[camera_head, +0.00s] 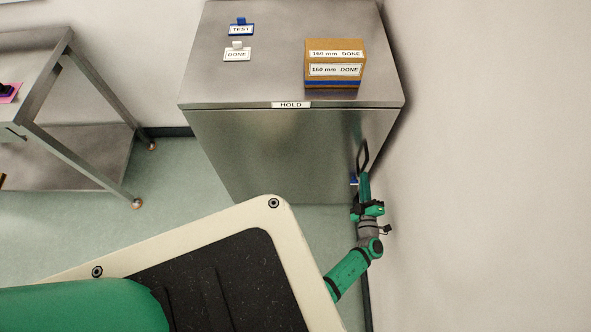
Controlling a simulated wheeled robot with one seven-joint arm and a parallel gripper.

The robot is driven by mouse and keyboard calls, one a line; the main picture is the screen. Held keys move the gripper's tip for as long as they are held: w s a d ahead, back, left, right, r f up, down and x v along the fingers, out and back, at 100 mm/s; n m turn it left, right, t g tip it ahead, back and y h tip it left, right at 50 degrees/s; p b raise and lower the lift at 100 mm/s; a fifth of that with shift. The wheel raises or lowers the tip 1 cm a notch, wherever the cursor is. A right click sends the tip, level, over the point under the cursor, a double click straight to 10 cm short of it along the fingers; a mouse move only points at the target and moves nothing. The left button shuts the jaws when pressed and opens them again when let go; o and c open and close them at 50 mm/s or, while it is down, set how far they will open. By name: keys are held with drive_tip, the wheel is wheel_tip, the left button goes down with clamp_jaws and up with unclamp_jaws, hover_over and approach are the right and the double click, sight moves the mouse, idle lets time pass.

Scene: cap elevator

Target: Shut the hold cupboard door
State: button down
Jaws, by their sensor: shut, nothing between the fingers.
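The metal cupboard (218,85) marked HOLD stands against the back wall in the head view. Its grey front door (265,150) lies below the label and looks flush or nearly flush with the body; I cannot tell whether a small gap remains. My gripper (364,143) is at the right side of the door front, with its dark fingers closed together and empty. I cannot tell whether the fingers touch the door. A small blue piece (353,181) shows just left of my gripper; my arm partly hides the door's lower right.
On the cupboard top are a box (335,58) with "160 mm DONE" labels, a TEST tag (241,29) and a DONE tag (237,54). A metal table (48,42) stands at the left. The right wall (480,180) is close to my arm. Floor (180,200) is open between table and cupboard.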

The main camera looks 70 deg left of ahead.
drive_tip(key=shift+w+a, duration=0.3)
drive_tip(key=shift+a, duration=0.35)
idle(1.4)
drive_tip(key=shift+d, duration=0.1)
drive_tip(key=shift+v, duration=2.45)
